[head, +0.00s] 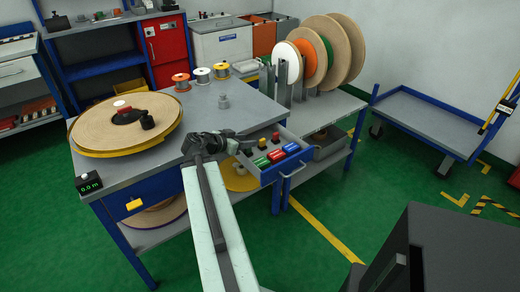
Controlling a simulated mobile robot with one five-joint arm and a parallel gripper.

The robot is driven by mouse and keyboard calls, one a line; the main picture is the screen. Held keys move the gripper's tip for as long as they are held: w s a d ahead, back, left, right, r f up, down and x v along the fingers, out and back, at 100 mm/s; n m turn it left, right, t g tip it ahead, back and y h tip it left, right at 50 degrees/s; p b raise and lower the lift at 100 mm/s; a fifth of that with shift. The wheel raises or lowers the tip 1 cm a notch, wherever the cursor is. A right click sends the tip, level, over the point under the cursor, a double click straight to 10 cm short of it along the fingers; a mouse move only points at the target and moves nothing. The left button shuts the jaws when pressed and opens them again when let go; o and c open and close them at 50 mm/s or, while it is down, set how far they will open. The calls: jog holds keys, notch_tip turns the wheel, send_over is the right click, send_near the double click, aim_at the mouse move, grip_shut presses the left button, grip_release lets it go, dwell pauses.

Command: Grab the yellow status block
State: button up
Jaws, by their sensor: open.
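My gripper (247,141) is at the left edge of an open drawer (296,170) at the table's front right corner. It is seen from behind, with its jaws small and dark; it appears empty and is open. In the drawer, a small yellow piece (262,143) shows just right of the gripper; its shape is too small to tell for sure. Beside it are a red piece (276,138), and in front a row of a green block (261,162), a red block (276,155) and a blue block (291,148). My arm hides part of the table front.
A large tape reel (92,133) lies on the grey table (205,121), with small spools behind. A yellow rectangle (133,204) is on the blue table front. Upright reels (338,45) stand behind the drawer.

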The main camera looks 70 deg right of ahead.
aim_at(260, 141)
jog(key=shift+s+b+x, duration=0.25)
jog(key=shift+b+x, duration=0.3)
jog(key=shift+x, duration=0.85)
jog(key=b+x, duration=0.1)
jog(key=x, duration=0.1)
jog(key=b+x, duration=0.1)
jog(key=x, duration=0.1)
jog(key=shift+s+f+b, duration=0.3)
jog(key=shift+s+d+f, duration=0.1)
jog(key=shift+d, duration=0.2)
grip_shut()
